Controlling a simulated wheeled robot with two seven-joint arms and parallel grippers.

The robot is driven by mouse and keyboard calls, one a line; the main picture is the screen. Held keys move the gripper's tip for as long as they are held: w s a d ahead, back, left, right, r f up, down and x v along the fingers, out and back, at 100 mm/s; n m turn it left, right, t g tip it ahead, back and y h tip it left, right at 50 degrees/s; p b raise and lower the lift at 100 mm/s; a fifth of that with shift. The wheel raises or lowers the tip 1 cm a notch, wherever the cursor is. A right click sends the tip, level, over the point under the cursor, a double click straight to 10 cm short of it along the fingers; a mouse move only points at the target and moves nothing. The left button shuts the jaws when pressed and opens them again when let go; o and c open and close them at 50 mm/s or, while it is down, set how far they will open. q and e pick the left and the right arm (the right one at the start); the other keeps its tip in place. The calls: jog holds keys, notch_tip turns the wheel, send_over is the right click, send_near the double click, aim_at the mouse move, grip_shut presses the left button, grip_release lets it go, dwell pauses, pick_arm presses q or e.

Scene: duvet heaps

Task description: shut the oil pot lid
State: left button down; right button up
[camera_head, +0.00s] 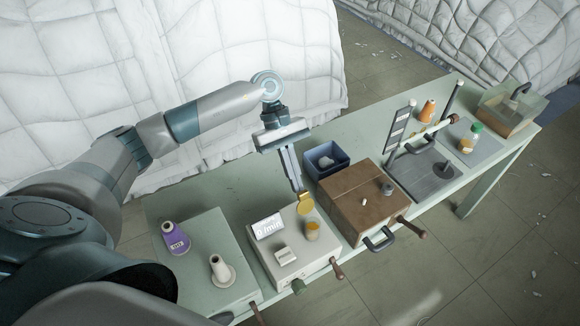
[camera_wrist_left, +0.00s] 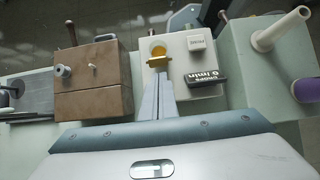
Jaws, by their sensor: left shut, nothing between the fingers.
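The oil pot (camera_head: 312,231) is a small amber cup on top of a white box. Its yellow lid (camera_head: 305,208) stands raised at the pot's far side, so the pot's mouth is open. In the left wrist view the open pot (camera_wrist_left: 158,46) shows just beyond the lid (camera_wrist_left: 157,62). My left gripper (camera_head: 299,190) points down with its fingers shut and empty. Its fingertips (camera_wrist_left: 159,74) are right behind the lid, on the side away from the pot. I cannot tell whether they touch it. My right gripper is not in view.
The white box (camera_head: 289,254) also carries a display sign (camera_head: 269,227) and a small block (camera_head: 285,256). A brown box (camera_head: 347,203) stands to its right and a green-grey box (camera_head: 212,269) with a purple spool (camera_head: 175,238) to its left. A blue bin (camera_head: 326,159) is behind.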

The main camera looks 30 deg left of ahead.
aim_at(304, 193)
pick_arm(q)
jog(key=shift+s+d, duration=0.1)
jog(key=shift+d, duration=0.05)
jog(key=shift+r, duration=0.1)
dwell(0.4)
jog(key=shift+s+d+r+b, duration=0.1)
jog(key=shift+d+b, duration=0.1)
jog(key=shift+b, duration=0.15)
jog(key=shift+y, duration=0.3)
jog(key=d+b, duration=0.1)
jog(key=b, duration=0.1)
jog(key=s+d+r+b, duration=0.1)
jog(key=b, duration=0.1)
jog(key=shift+s+d+r+t+y+b, duration=0.1)
jog(key=shift+s+r+t+y+b, duration=0.1)
jog(key=shift+t+y+b, duration=0.15)
jog(key=shift+r, duration=0.15)
